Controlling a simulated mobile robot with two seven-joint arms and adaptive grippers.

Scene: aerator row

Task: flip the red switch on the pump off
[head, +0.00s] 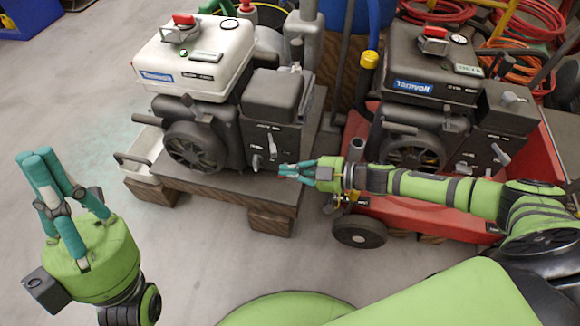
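A white-topped pump engine (200,65) stands on a wooden-edged platform left of centre. A dark pump engine (425,75) stands in a red cart at right. Each has a red-topped part on its upper face, one on the white engine (183,20) and one on the dark engine (435,32). My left gripper (42,158) is raised at left, empty, fingers apart.
The red cart (400,212) with a black wheel (359,231) lies below my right arm. A white tray (140,158) is beside the platform (235,183). Hoses (437,10) lie behind the dark engine. The floor at front left is clear.

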